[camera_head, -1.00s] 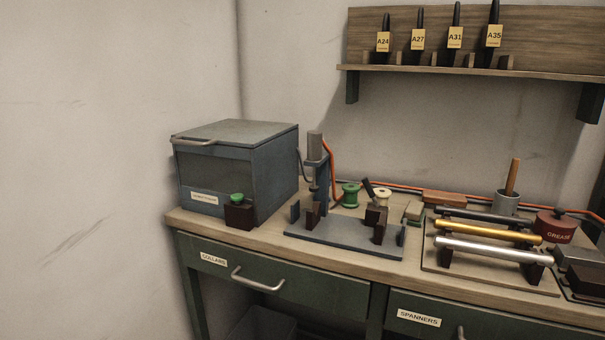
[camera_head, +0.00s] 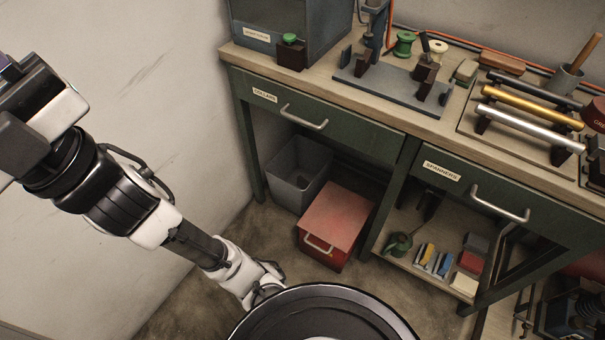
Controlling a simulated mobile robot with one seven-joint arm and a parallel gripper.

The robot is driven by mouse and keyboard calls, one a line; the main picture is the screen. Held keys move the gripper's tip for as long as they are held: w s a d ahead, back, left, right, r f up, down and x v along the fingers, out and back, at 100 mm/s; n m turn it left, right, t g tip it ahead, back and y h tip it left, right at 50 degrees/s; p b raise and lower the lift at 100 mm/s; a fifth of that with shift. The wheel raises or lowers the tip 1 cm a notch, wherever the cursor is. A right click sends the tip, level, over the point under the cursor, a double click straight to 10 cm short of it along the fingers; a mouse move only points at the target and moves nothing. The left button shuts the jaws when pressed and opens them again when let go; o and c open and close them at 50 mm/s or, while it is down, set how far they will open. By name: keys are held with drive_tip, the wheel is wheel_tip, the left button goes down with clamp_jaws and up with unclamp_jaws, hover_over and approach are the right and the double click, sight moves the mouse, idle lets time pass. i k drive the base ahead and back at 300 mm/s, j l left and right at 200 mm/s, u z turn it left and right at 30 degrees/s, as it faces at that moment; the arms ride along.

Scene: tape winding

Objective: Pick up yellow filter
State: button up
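No thing in view is clearly marked as a filter. A gold-yellow rod or tube (camera_head: 532,106) lies on a rack on the bench, between a black one (camera_head: 535,88) and a silver one (camera_head: 530,127). On the low shelf under the bench, several small upright pieces, some yellow (camera_head: 430,254) and some blue, stand in a row; they are too small to make out. My arm reaches from the bottom middle to the left edge, well away from both. Its far end is cut off by the frame, and my gripper's fingers do not show.
The wooden bench has a shut COLLARS drawer (camera_head: 318,118) and a shut SPANNERS drawer (camera_head: 470,191). A grey bin (camera_head: 297,177) and a red box (camera_head: 334,224) stand on the floor below. A green oil can (camera_head: 398,246) sits on the low shelf. A wall is close on the left.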

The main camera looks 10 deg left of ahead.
sight(426, 255)
drive_tip(key=k+z, duration=0.35)
drive_tip(key=k+l+z, duration=0.1)
drive_tip(key=k+z, duration=0.3)
drive_tip(key=i, duration=0.1)
